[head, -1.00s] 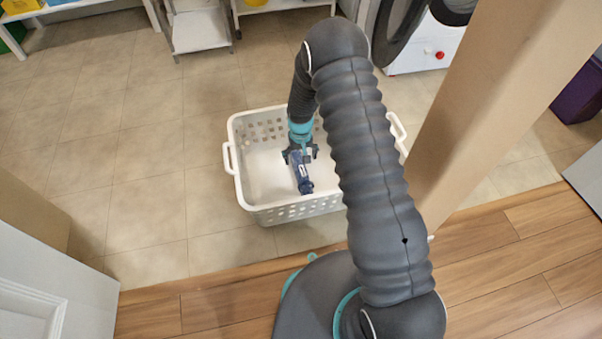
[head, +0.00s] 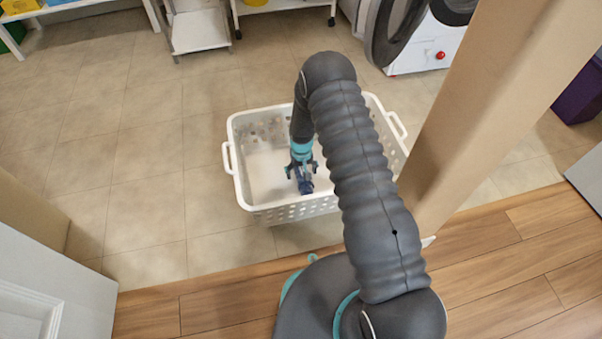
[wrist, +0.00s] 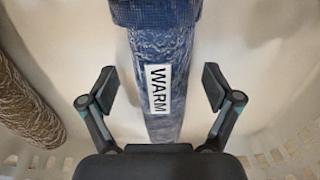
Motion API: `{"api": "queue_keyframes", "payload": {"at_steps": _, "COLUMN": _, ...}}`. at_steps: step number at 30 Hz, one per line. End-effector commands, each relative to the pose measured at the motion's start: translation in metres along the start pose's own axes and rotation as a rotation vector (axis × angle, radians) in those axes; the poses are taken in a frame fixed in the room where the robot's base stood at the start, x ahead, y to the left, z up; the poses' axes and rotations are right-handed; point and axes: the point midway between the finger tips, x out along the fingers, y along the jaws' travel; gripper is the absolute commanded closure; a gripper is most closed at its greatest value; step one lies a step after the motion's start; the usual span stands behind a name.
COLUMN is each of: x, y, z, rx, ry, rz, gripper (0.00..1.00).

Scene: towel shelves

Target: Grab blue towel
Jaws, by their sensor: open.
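A rolled blue towel (wrist: 158,55) with a white label reading "WARM" lies in the white basket (head: 262,214). In the wrist view it runs between the two open fingers of my gripper (wrist: 158,88), with a gap on each side. In the head view my gripper (head: 301,172) is down inside the basket, and only a small part of the blue towel (head: 306,187) shows under it. The arm hides part of the basket's right side.
A brown rolled towel (wrist: 25,100) lies to the left in the wrist view. The basket's perforated walls surround the gripper. A wooden post (head: 500,110) stands right of the basket. Tiled floor (head: 150,160) is clear to the left.

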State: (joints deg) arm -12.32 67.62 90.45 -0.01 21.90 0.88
Motion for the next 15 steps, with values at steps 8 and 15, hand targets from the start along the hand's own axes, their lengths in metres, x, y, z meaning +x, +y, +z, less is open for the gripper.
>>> {"api": "queue_keyframes", "payload": {"at_steps": 8, "x": -0.0003, "y": 0.0, "z": 0.0002, "rx": 0.0, "ry": 0.0, "rz": 0.0, "gripper": 0.43}}
{"api": "queue_keyframes", "payload": {"at_steps": 15, "x": -0.0001, "y": -0.0001, "z": 0.0003, "rx": 0.0, "ry": -0.001, "rz": 0.0, "gripper": 1.0}}
